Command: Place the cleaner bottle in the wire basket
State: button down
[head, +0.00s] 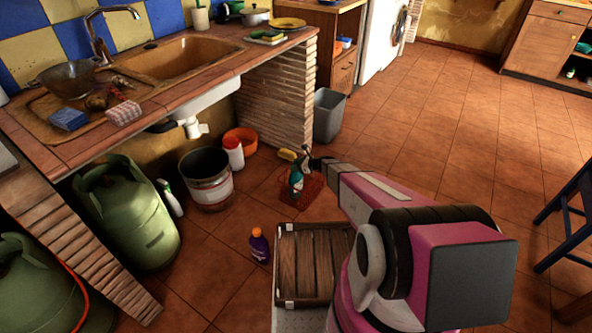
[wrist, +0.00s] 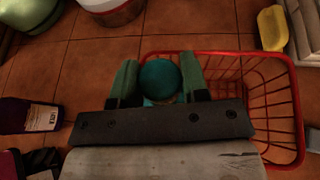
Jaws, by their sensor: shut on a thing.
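The cleaner bottle (head: 296,184) is teal with a dark top, seen small in the head view. In the wrist view its round teal end (wrist: 160,76) sits between the two fingers. My gripper (head: 307,165) is shut on it; the fingers also show in the wrist view (wrist: 160,88). The red wire basket (head: 314,189) stands on the tiled floor below the gripper. In the wrist view the bottle overlaps the left part of the basket (wrist: 293,100). I cannot tell whether the bottle's base is inside or above the basket; my gripper hides part of it.
A purple bottle (head: 259,246) and a wooden crate (head: 284,266) are nearer me. A yellow item (head: 287,155) lies behind the basket.

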aim_at(296, 180)
jog(key=shift+f, duration=1.5)
jog(key=c, duration=0.6)
grip_release()
